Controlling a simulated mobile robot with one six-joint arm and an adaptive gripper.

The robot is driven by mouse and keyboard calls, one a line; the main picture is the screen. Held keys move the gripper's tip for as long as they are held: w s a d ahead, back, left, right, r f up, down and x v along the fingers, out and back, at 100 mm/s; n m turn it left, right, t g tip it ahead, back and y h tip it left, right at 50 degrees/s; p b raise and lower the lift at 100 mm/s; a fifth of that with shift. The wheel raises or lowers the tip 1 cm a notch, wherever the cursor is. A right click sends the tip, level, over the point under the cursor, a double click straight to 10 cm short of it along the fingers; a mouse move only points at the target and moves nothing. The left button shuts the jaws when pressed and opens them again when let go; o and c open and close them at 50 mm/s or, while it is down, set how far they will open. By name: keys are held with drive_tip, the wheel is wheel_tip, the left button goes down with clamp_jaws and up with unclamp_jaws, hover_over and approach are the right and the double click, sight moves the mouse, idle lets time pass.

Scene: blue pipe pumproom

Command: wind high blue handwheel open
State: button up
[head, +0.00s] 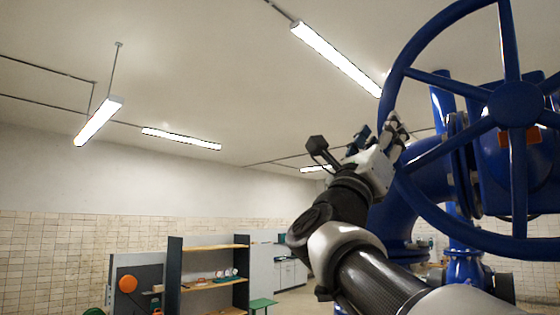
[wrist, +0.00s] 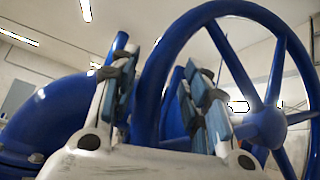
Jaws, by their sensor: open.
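The large blue handwheel (head: 515,104) fills the upper right of the head view, with its spokes running from a round hub to a thick rim. My gripper (head: 380,132) is at the left side of the rim. In the wrist view the handwheel (wrist: 268,126) stands upright, and its near rim passes between the two fingers of my gripper (wrist: 163,95). The fingers are apart, one on each side of the rim, with a visible gap to it. Whether either finger touches the rim cannot be told.
Blue pipework and a valve body (head: 425,170) stand behind the wheel; a large blue pipe (wrist: 45,120) is at the left in the wrist view. A dark shelf unit (head: 210,272) and a green stool (head: 263,303) stand far back. Open air lies left of my arm.

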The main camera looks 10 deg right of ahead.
drive_tip(key=shift+w+d+r, duration=0.3)
drive_tip(key=shift+d+r, duration=0.1)
drive_tip(key=shift+r, duration=0.1)
drive_tip(key=shift+c, duration=0.4)
clamp_jaws()
